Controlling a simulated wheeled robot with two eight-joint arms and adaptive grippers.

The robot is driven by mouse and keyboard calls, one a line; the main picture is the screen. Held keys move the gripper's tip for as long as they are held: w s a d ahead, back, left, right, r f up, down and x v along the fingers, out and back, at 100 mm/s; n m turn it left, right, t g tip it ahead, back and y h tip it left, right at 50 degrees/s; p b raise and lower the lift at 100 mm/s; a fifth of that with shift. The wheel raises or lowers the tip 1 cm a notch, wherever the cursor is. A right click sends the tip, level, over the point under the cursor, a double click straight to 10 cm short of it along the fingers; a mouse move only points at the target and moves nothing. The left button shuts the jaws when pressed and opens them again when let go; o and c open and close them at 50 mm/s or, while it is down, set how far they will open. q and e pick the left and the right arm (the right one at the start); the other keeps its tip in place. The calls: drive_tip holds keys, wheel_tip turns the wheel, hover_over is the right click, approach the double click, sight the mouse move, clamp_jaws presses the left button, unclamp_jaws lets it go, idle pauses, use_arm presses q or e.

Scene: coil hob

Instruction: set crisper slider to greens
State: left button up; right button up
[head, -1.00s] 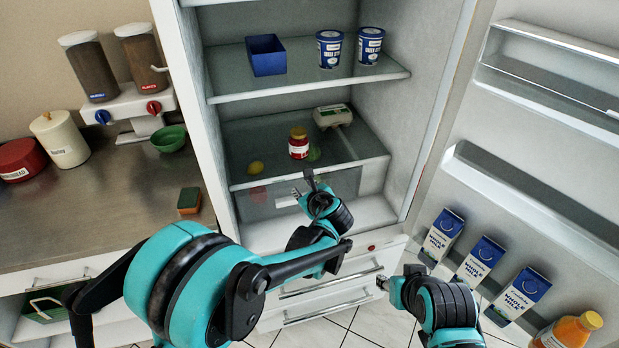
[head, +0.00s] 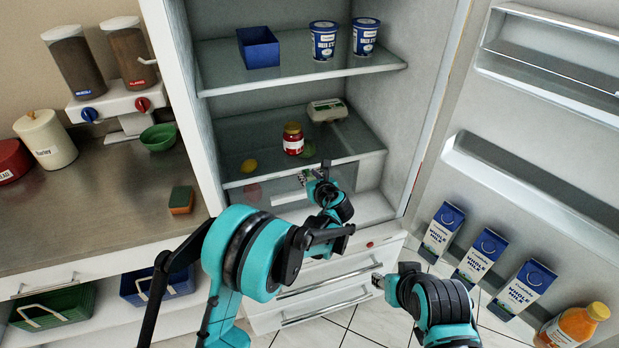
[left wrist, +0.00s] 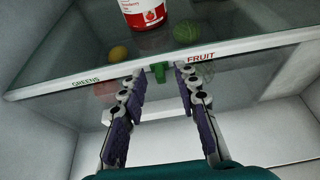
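The crisper slider is a small green tab (left wrist: 160,72) under the front edge of the lower fridge shelf, in the left wrist view. The word GREENS (left wrist: 86,82) is printed on that edge to its left and FRUIT (left wrist: 201,58) to its right; the tab is nearer FRUIT. My left gripper (left wrist: 160,84) is open, with one finger on each side of the tab and gaps visible between. In the head view my left gripper (head: 317,172) is at the shelf front, and the tab cannot be made out. My right gripper (head: 376,281) is away from the shelf, its finger state unclear.
On the lower shelf stand a red jar (head: 293,140), a yellow lemon (head: 248,166) and an egg carton (head: 327,111). The clear crisper drawer (head: 280,190) lies below. The open fridge door (head: 545,190) at right holds milk cartons (head: 481,256) and a juice bottle (head: 573,326).

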use_arm(q)
clamp_jaws()
drive_tip(key=a, duration=0.2)
drive_tip(key=s+a, duration=0.1)
drive_tip(key=a, duration=0.1)
drive_tip(key=s+a, duration=0.1)
drive_tip(key=a, duration=0.1)
drive_tip(key=shift+b, duration=0.3)
unclamp_jaws()
drive_tip(key=shift+a, duration=0.15)
drive_tip(key=shift+s, duration=0.1)
drive_tip(key=v, duration=1.2)
